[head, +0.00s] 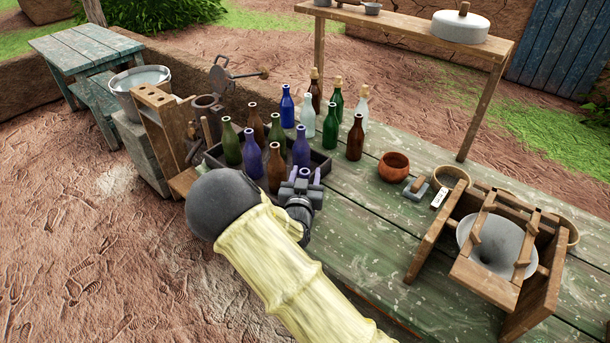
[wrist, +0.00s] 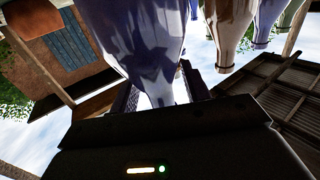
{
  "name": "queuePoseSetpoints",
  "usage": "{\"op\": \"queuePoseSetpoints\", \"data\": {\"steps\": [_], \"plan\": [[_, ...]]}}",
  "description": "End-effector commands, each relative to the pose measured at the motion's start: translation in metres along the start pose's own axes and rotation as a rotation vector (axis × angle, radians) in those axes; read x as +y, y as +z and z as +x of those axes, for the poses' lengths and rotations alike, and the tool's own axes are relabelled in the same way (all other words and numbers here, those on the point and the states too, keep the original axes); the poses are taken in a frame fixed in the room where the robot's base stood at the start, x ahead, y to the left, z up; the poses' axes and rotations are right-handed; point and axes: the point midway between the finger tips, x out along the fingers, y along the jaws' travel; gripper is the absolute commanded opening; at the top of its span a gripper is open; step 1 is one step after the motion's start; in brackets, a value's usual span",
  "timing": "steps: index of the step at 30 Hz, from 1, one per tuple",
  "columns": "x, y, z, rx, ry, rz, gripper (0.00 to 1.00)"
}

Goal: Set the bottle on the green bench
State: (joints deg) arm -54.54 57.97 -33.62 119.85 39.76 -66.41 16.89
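Several bottles stand in a dark crate (head: 212,158) and beside it on a worn green worktop (head: 350,215). A purple bottle (head: 301,150) stands at the crate's right end. My gripper (head: 304,176) is just in front of it, low by the crate's near edge. In the wrist view, a large purple bottle (wrist: 140,35) comes down between the two fingers (wrist: 160,92), with gaps at its sides; the fingers look open. I cannot tell whether they touch it. At the far left are a weathered blue-green table (head: 85,45) and a lower bench (head: 98,98).
Another purple bottle (head: 251,155) and a brown bottle (head: 275,168) stand close left of my gripper. Green, brown and clear bottles stand just behind. An orange pot (head: 393,167) and a wooden frame with a grey funnel (head: 495,245) stand to the right. The worktop's front middle is clear.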

Motion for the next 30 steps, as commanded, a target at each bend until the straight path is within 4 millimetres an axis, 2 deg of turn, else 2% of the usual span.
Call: {"op": "queuePoseSetpoints", "data": {"steps": [8,11,24,30], "plan": [[0.0,-0.004,0.0,0.0,0.0,0.0,0.47],[-0.001,-0.002,-0.009,-0.001,0.0,0.001,0.47],[-0.001,-0.001,-0.092,-0.001,-0.002,0.0,0.47],[-0.001,-0.002,-0.117,-0.001,-0.002,0.0,0.47]]}}
